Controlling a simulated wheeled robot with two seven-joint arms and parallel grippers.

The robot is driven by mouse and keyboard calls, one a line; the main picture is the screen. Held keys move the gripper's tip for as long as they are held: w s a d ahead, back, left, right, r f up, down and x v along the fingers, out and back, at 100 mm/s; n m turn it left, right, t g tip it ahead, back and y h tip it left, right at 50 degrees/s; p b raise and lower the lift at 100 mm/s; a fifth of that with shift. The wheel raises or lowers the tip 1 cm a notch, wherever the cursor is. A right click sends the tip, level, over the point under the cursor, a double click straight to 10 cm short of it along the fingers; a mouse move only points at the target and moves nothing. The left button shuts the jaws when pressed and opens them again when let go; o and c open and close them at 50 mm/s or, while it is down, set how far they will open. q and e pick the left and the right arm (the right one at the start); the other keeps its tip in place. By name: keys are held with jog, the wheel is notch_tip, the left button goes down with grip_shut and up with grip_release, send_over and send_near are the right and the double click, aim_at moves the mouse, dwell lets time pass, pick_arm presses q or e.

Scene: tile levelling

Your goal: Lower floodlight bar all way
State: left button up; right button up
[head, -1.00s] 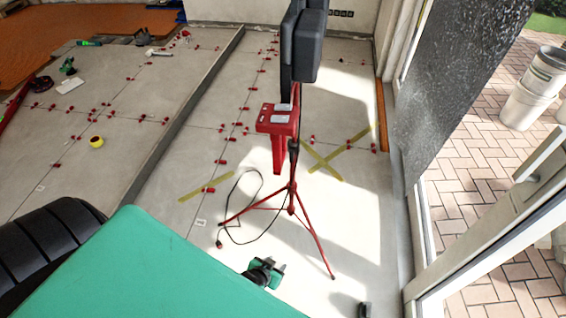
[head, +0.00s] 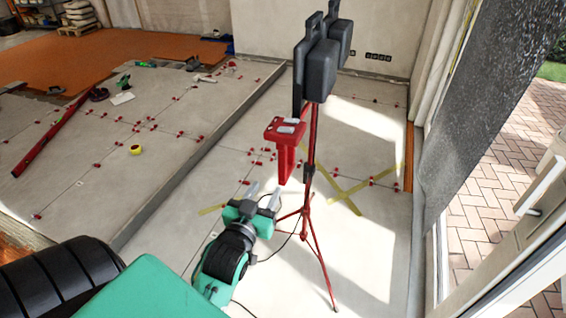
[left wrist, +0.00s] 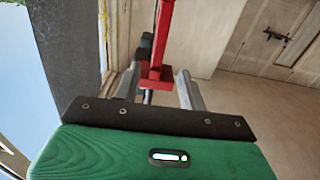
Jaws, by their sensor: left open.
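The floodlight bar carries dark floodlights (head: 321,70), seen from behind, high on a red tripod stand (head: 309,150). A red box with grey top pieces (head: 285,128) is beside the mast, with a red stem (head: 286,163) hanging below it. My left gripper (head: 265,194) is open and empty, below and left of the stem. In the left wrist view, a red part (left wrist: 157,77) appears between the open fingers of the left gripper (left wrist: 159,88); I cannot tell how far beyond them it is. My right gripper is not in view.
Tripod legs (head: 322,262) spread on the grey tiled floor, with a dark cable (head: 272,252) near them. Red levelling clips (head: 372,181) and yellow tape (head: 345,199) mark the floor. A raised floor edge (head: 190,178) runs left; a glass door (head: 470,150) is at right.

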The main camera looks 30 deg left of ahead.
aim_at(281, 163)
pick_arm(q)
jog(key=p+x, duration=0.1)
jog(key=x, duration=0.6)
jog(key=shift+r, duration=0.1)
jog(key=p+x, duration=0.1)
jog(key=x, duration=0.4)
jog(key=shift+w, duration=0.3)
jog(key=shift+w+a, duration=0.1)
jog(key=shift+w, duration=0.15)
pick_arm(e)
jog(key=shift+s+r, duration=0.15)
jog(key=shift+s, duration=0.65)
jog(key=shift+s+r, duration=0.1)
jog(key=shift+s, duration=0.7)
